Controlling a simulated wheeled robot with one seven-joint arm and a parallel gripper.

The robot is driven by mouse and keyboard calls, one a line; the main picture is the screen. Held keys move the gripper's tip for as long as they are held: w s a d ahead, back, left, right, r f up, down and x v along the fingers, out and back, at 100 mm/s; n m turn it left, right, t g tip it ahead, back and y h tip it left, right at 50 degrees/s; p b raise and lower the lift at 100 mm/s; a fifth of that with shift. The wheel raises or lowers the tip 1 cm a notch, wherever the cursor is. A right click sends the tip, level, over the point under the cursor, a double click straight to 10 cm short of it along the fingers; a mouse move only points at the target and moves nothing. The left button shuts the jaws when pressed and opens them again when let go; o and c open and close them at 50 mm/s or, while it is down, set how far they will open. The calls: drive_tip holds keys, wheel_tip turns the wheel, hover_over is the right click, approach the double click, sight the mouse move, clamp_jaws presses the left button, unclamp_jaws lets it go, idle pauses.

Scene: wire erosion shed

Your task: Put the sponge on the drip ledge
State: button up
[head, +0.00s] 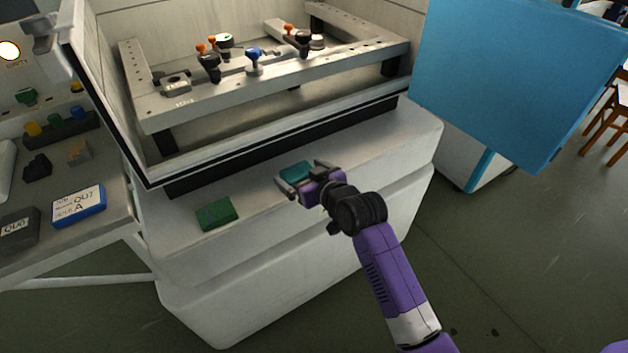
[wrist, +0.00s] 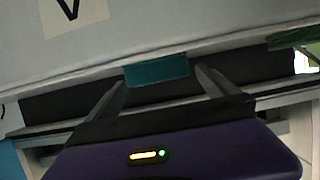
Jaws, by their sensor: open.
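A teal block (head: 296,171), which looks like the sponge, is at the pale ledge (head: 370,150) along the front of the machine. My gripper (head: 303,180) is at this block, with its fingers open on either side. In the wrist view the teal block (wrist: 157,70) shows just beyond and between the spread fingertips (wrist: 160,82). I cannot tell whether a finger touches it. A dark green flat block (head: 216,214) lies on the same ledge to the left, apart from my gripper.
A metal frame (head: 160,118) with several coloured-knob clamps stands in the open machine bay above the ledge. A blue panel (head: 510,80) is at the right. A side bench at left holds a blue-edged box (head: 79,206) and a dark box (head: 18,232). The ledge's right part is clear.

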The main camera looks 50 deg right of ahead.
drive_tip(key=v, duration=1)
drive_tip(key=s+a+f+n+y, duration=0.1)
drive_tip(key=s+a+f, duration=0.3)
drive_tip(key=s+a, duration=0.8)
drive_tip(key=s+a+r+n+t+y, duration=0.1)
drive_tip(key=s+a+r, duration=0.2)
drive_tip(key=s, duration=0.5)
drive_tip(key=s+a+r+n+y, duration=0.1)
drive_tip(key=s+a+r, duration=0.2)
drive_tip(key=s, duration=0.5)
drive_tip(key=shift+a+r+t+y+p, duration=0.3)
drive_tip(key=shift+a+r+t+y, duration=0.1)
drive_tip(key=shift+r, duration=0.3)
drive_tip(key=shift+s+r, duration=0.1)
